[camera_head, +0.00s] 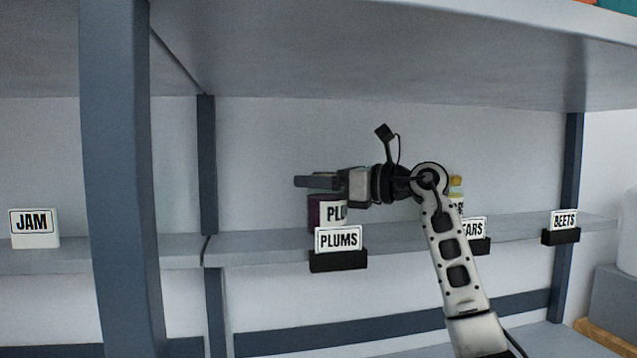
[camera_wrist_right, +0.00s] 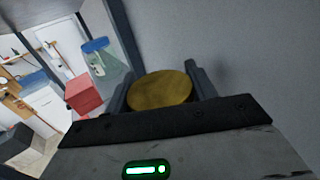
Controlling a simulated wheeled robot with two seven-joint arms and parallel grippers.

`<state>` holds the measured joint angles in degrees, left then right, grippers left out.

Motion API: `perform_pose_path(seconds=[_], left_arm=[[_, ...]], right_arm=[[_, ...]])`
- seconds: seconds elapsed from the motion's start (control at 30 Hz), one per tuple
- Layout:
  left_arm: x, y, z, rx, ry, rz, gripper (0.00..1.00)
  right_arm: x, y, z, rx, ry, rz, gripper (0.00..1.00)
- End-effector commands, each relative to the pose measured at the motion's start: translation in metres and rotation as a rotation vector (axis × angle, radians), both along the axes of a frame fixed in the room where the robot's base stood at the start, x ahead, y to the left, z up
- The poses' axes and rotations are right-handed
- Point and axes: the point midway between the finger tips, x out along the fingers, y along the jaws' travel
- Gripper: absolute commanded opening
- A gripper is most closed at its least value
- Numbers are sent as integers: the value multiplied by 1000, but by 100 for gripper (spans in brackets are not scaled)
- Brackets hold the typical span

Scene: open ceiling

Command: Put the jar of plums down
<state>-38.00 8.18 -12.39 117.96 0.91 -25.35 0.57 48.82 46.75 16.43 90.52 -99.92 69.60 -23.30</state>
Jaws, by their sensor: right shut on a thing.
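The jar of plums (camera_head: 314,212) is dark purple with a white label, and stands upright behind the PLUMS sign (camera_head: 338,240) at the shelf's level. My right gripper (camera_head: 318,181) reaches in from the right and is shut on the top of the jar. In the right wrist view the round golden lid (camera_wrist_right: 160,91) sits between the two fingers. The sign hides the jar's base, so I cannot tell whether it touches the shelf (camera_head: 270,248). My left gripper is not in view.
A second jar with a yellow lid (camera_head: 456,186) is partly hidden behind my right arm, near a sign ending in EARS (camera_head: 474,229). A BEETS sign (camera_head: 563,222) stands farther right and a JAM sign (camera_head: 33,226) at left. Dark posts (camera_head: 120,180) and an upper shelf (camera_head: 400,75) frame the space.

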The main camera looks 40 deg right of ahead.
Motion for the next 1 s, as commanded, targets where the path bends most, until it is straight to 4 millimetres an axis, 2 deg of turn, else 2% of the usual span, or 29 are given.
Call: perform_pose_path(seconds=[0.1, 0.13, 0.2, 0.47, 0.57, 0.6, 0.8, 1.0], left_arm=[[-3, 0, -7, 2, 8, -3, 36], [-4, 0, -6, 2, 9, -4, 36], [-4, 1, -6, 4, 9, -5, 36], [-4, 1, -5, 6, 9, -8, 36], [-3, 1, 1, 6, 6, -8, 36], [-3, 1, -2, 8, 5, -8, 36], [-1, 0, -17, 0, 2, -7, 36], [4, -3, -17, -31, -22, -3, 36]], right_arm=[[-1, 0, -4, 0, -3, -1, 15], [0, 0, -5, -1, 2, 0, 61], [0, 0, -4, 0, 2, 0, 78], [0, 0, -4, 0, 1, 0, 78], [0, 0, 3, 1, 0, 1, 78], [-3, -2, 1, 0, 1, -2, 78], [-37, -19, -5, -4, 3, -5, 78], [-76, -37, -4, -3, 3, -4, 78]])
